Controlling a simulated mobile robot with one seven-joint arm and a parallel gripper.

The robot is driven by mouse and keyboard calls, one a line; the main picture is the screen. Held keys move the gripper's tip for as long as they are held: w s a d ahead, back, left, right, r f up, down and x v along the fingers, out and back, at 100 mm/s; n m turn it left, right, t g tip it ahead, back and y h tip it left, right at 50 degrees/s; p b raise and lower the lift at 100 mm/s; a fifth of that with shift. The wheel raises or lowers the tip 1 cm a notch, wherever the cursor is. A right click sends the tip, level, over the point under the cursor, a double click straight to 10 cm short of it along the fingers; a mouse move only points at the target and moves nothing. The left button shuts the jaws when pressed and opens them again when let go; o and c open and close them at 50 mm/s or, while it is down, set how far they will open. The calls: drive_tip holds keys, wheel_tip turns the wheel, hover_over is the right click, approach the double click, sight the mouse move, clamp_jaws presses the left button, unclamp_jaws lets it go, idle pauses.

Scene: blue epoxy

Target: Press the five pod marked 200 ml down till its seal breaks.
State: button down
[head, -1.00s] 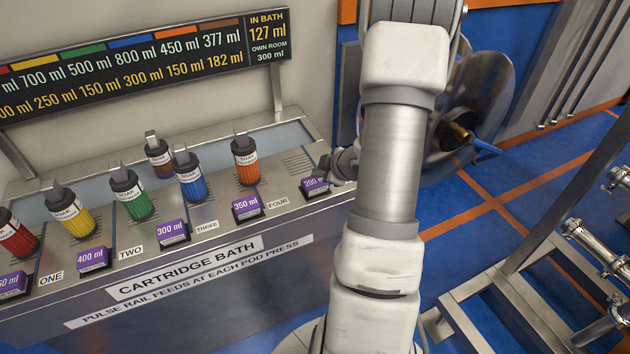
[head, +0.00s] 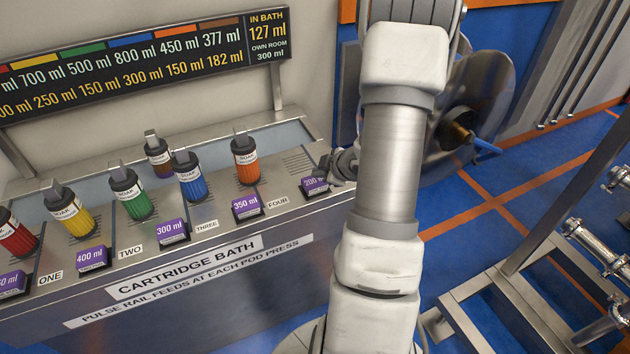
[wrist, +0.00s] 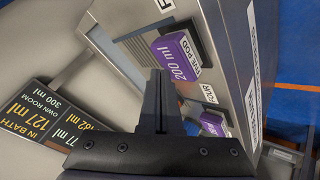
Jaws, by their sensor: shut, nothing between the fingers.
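The five pod is a purple block marked 200 ml (head: 314,185) at the right end of the steel bath's front ledge. My gripper (head: 334,167) is just behind and to the right of it and hides part of its marking. In the wrist view the pod (wrist: 176,58) stands on a dark base, just beyond my fingertips (wrist: 158,76). The fingers are together with nothing between them. I see a small gap in that picture, but cannot tell how high the tips are over the pod. The pod's seal cannot be made out.
The 350 ml pod (head: 246,207) sits to the left beside the FOUR label, with other purple pods further left. A dark amounts board (head: 150,62) is above.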

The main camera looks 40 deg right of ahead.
sight(318, 183)
drive_tip(key=shift+f, duration=0.25)
drive_tip(key=shift+f+b, duration=0.7)
drive_tip(key=shift+f, duration=0.05)
idle(0.7)
drive_tip(key=shift+r, duration=0.1)
drive_tip(key=shift+r+p, duration=1.05)
wheel_tip(318, 183, up, 5)
drive_tip(key=p, duration=0.4)
drive_tip(key=shift+r+p, duration=0.1)
drive_tip(key=shift+p, duration=0.3)
